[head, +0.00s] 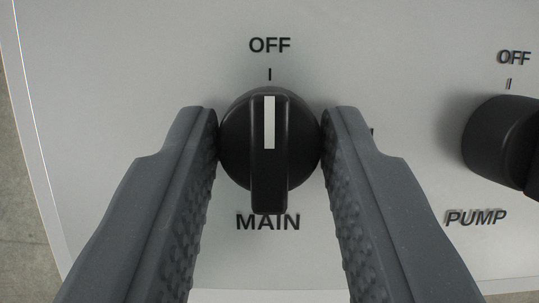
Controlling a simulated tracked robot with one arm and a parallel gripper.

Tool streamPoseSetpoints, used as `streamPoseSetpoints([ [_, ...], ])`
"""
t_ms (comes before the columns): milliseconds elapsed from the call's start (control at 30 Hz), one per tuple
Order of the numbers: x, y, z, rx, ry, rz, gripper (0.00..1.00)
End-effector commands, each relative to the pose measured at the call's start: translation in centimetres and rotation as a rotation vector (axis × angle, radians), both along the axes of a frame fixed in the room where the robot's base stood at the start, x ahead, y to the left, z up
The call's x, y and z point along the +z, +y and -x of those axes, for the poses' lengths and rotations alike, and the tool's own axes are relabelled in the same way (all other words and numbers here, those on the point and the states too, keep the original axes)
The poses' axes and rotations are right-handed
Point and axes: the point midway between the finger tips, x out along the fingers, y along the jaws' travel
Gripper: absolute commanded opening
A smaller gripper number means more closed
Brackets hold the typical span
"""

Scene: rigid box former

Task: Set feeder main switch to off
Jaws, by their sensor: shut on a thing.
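The feeder main switch (268,175) is a round black knob with a raised grip bar and a white pointer line. It sits above the label MAIN and below the label OFF (270,45). The white line points straight up at the OFF tick mark. My gripper (269,140) is shut on the knob, with one dark grey finger against its left side and the other against its right side. The right finger hides most of a marking just right of the knob.
A second black knob (496,143), labelled PUMP, stands at the right and is cut off by the frame edge. The light grey panel (120,60) is bare to the left of the main switch. The panel's left edge shows, with floor beyond it.

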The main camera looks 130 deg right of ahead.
Motion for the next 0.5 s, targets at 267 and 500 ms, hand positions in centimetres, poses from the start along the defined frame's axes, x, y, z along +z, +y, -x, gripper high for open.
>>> streamPoseSetpoints([
  [267, -0.11, 0.06, 0.03, 0.012, 0.001, 0.002, 0.08],
  [500, -0.06, 0.07, 0.04, 0.01, 0.0, 0.001, 0.47],
])
